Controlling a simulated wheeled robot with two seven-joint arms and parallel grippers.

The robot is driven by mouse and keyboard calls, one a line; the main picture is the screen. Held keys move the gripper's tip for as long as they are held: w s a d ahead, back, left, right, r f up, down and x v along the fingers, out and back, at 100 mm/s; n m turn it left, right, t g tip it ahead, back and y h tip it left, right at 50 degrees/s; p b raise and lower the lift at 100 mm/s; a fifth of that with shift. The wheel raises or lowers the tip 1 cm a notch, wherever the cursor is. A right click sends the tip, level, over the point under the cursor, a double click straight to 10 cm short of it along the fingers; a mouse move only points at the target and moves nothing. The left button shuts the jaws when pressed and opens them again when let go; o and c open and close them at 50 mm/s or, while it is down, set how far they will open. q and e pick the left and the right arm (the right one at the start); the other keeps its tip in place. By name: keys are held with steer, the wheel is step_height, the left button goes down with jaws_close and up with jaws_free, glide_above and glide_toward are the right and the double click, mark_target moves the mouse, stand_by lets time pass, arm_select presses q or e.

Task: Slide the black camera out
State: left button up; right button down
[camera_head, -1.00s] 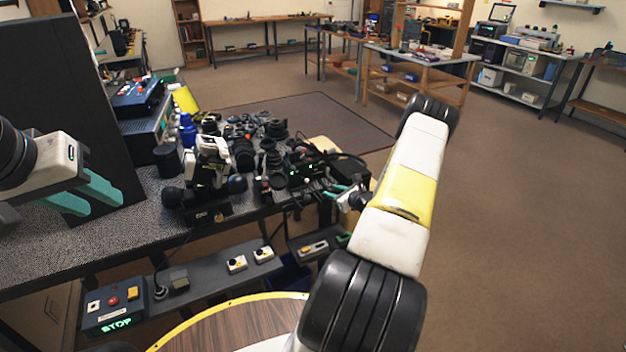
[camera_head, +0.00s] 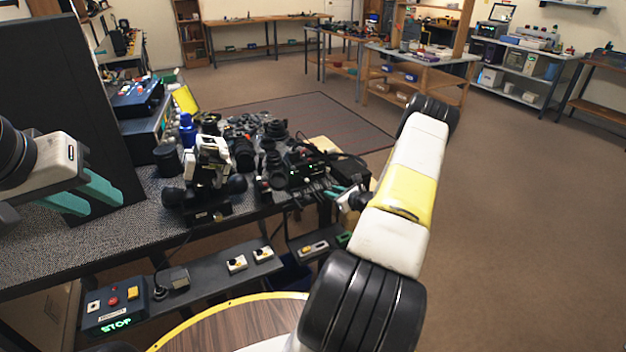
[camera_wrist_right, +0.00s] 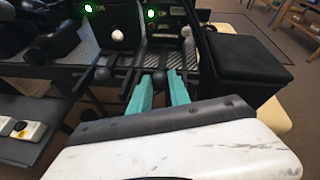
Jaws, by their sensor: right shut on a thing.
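My right gripper (camera_wrist_right: 160,92) has its teal fingers closed around a small dark round knob (camera_wrist_right: 160,77) in the right wrist view. The knob stands in front of a black unit (camera_wrist_right: 117,14) with green lights. In the head view the right gripper (camera_head: 341,193) is at the front of this unit (camera_head: 303,172), partly hidden by my arm. A black boxy body (camera_wrist_right: 245,62) sits just right of the fingers. I cannot tell for sure which black part is the camera. My left gripper (camera_head: 101,203) is open and empty above the grey bench mat.
Other round knobs on bars stand close to the fingers. Dark lens parts (camera_head: 243,153) crowd the bench (camera_head: 50,250) left of the unit. A control shelf (camera_head: 208,285) with buttons runs below the bench edge. The floor right of my arm is clear.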

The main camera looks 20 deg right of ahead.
stand_by(0.8)
steer(key=s+d, duration=0.1)
steer(key=s, duration=1.3)
steer(key=shift+s, duration=0.25)
steer(key=shift+d+f, duration=0.1)
steer(key=c, duration=1.5)
jaws_free()
steer(key=shift+s, duration=0.1)
steer(key=v, duration=0.7)
steer(key=shift+s+r, duration=0.25)
steer(key=shift+s, duration=0.05)
steer(key=shift+d, duration=0.1)
